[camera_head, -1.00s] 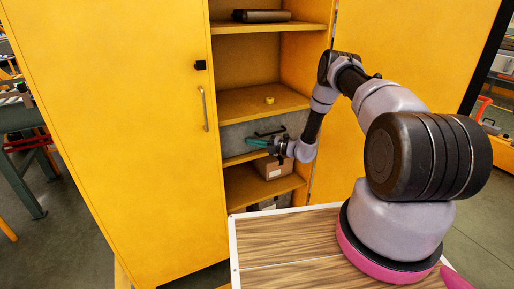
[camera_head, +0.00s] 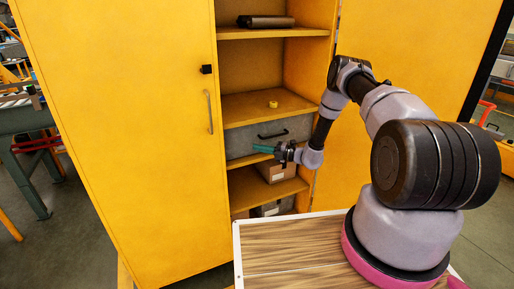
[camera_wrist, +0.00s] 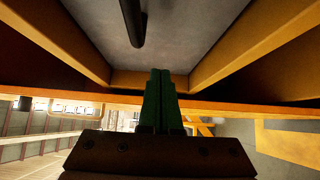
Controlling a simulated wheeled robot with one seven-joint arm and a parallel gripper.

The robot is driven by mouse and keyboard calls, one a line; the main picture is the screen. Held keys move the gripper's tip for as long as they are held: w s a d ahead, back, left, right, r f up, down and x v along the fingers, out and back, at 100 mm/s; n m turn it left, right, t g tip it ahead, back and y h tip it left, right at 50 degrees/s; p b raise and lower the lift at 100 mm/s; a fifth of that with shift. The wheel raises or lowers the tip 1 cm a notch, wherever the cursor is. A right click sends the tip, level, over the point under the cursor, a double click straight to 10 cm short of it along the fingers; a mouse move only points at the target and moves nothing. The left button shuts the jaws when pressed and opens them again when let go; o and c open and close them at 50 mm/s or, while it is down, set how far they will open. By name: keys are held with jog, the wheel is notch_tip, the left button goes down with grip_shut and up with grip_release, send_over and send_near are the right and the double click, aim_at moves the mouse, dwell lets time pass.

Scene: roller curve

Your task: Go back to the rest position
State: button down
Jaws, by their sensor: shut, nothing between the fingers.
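My gripper (camera_head: 264,149) is in front of the open side of the yellow cabinet (camera_head: 150,130), just below the black handle (camera_head: 273,135) of a grey drawer (camera_head: 240,143). Its teal fingers point left in the head view. In the wrist view the two green fingers (camera_wrist: 159,90) lie together, shut and empty. The grey drawer front (camera_wrist: 180,35) and the dark handle bar (camera_wrist: 133,20) show beyond them. I cannot tell whether the fingers touch the drawer or its shelf.
A cardboard box (camera_head: 276,171) sits on the shelf under the drawer. A small yellow roll (camera_head: 273,104) and a dark cylinder (camera_head: 266,22) lie on shelves above. The left door is shut. A wood-topped surface (camera_head: 290,255) lies below my arm.

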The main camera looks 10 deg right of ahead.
jog(key=v, duration=1)
jog(key=s+a+r+n+g+h, duration=0.1)
jog(key=s+r+n+g+h, duration=0.2)
jog(key=r+n, duration=0.6)
jog(key=s+a+r+n+g+h, duration=0.15)
jog(key=s+r+n, duration=0.3)
jog(key=r, duration=0.85)
jog(key=s+a+r+n+g+h, duration=0.15)
jog(key=s+r+n+g, duration=0.25)
jog(key=r+n, duration=0.45)
jog(key=s+d+r+n+t+h, duration=0.3)
jog(key=s+r+n, duration=0.4)
jog(key=s, duration=0.5)
jog(key=s+d+r+n+t+h, duration=0.4)
jog(key=s+r+n, duration=0.4)
jog(key=s+r, duration=0.3)
jog(key=shift+s+h, duration=0.45)
jog(key=shift+h, duration=0.05)
jog(key=shift+r+t, duration=0.1)
jog(key=shift+t, duration=0.15)
